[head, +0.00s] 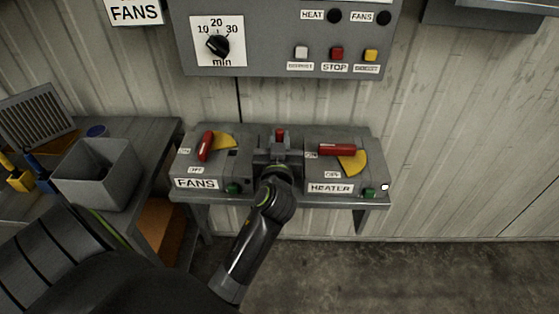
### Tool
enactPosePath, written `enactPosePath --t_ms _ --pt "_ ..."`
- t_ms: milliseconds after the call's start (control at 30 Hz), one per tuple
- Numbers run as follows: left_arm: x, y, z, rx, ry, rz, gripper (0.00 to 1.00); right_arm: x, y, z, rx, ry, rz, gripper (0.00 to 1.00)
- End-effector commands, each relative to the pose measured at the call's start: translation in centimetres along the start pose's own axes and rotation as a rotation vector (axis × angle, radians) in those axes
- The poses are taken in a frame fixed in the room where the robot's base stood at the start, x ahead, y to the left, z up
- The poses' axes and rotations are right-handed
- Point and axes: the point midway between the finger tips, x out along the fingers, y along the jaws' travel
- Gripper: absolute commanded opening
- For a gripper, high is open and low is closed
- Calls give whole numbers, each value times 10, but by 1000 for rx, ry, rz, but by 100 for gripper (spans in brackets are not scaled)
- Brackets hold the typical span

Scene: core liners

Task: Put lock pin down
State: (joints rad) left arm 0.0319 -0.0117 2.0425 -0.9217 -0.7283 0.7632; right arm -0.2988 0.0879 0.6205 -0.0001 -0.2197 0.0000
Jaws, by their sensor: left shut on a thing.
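My left gripper (278,146) is over the middle of the shelf, between the FANS box and the HEATER box. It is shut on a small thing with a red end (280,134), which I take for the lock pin. The fingers hide most of it, and I cannot tell whether it touches the shelf. The FANS switch box (196,184) has a red lever (205,146) and a yellow plate. The HEATER switch box (331,188) has a red lever (337,150) lying crosswise and a yellow plate. My right gripper is not in view.
The boxes stand on a grey wall shelf (290,199). A control panel (270,68) with a dial and buttons hangs above. At left a bench holds an open grey bin (95,174) and a slotted grey panel (36,115). The floor at right is clear.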

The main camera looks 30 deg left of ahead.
Motion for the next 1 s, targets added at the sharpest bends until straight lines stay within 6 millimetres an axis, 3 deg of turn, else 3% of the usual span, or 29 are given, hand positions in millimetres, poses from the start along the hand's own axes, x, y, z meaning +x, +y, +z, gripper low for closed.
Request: enactPosePath --t_ms 367,800,833,1000 --pt "0 0 46 1 -1 1 0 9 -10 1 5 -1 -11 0" --pt "0 0 53 -1 2 1 0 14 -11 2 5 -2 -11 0" --pt "0 0 52 -1 1 1 20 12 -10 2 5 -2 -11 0" --pt "0 0 52 -1 1 1 39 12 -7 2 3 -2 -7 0"
